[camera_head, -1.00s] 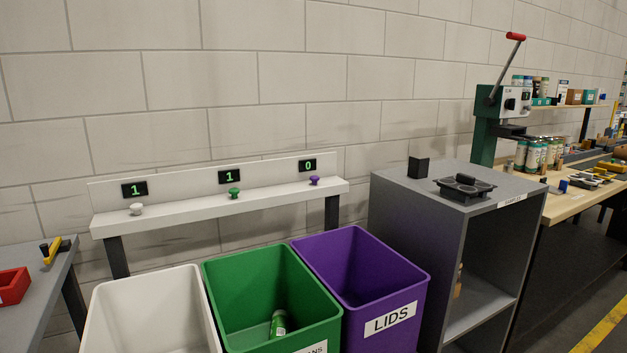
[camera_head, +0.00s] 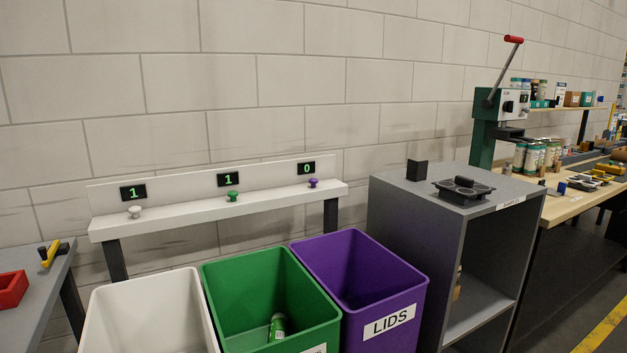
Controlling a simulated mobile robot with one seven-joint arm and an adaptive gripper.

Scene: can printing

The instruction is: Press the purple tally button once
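The purple tally button (camera_head: 313,183) is a small knob at the right end of the white shelf (camera_head: 180,211) against the wall. The counter display (camera_head: 307,168) behind it reads 0. A green button (camera_head: 233,196) stands in the middle of the shelf, with a display (camera_head: 228,179) reading 1. A white button (camera_head: 135,211) stands at the left, with a display (camera_head: 133,193) reading 1. My gripper is not in view.
White (camera_head: 147,290), green (camera_head: 325,333) and purple (camera_head: 408,297) bins stand in front of the shelf. The green one holds a can (camera_head: 277,327). A grey cabinet (camera_head: 400,235) stands to the right, with a lever press (camera_head: 487,130) behind it. A grey table (camera_head: 45,300) is at the left.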

